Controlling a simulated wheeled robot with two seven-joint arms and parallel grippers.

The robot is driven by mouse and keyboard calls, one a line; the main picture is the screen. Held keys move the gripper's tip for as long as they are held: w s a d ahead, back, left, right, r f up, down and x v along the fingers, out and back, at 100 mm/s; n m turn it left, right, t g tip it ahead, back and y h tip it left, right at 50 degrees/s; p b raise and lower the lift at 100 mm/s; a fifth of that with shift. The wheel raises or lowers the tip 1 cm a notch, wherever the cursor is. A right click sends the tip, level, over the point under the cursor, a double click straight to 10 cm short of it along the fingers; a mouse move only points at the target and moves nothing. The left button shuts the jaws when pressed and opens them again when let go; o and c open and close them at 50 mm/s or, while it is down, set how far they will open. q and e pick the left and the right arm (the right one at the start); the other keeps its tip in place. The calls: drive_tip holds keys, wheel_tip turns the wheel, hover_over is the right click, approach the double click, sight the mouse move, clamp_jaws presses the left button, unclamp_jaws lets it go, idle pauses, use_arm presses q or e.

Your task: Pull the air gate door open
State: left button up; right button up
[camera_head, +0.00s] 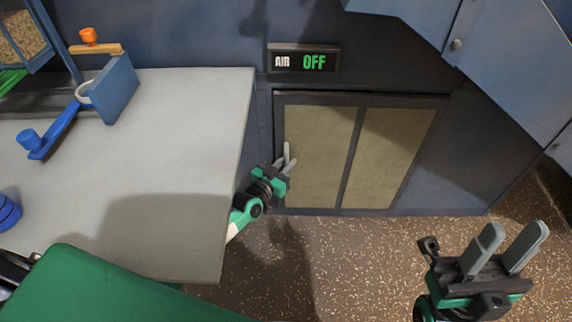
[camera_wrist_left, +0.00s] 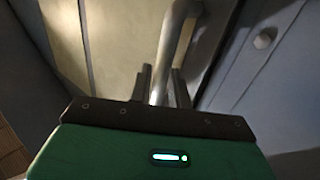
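The air gate door (camera_head: 315,150) is a beige panelled door with a dark frame, low in the blue wall, and looks closed. Its pale bar handle (camera_head: 287,150) stands at the door's left side. My left gripper (camera_head: 286,164) is at the handle. In the left wrist view the handle (camera_wrist_left: 176,35) runs down between the two dark fingers (camera_wrist_left: 162,88), which sit close together on either side of it. The gripper looks shut on it. My right gripper (camera_head: 506,250) is open and empty over the floor at the lower right.
A sign (camera_head: 303,61) above the door reads AIR OFF. A light grey table (camera_head: 190,170) is left of my left gripper, close to its arm. A blue bracket (camera_head: 113,88) stands on it. The speckled floor (camera_head: 360,260) before the door is clear.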

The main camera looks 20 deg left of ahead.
use_arm(q)
clamp_jaws()
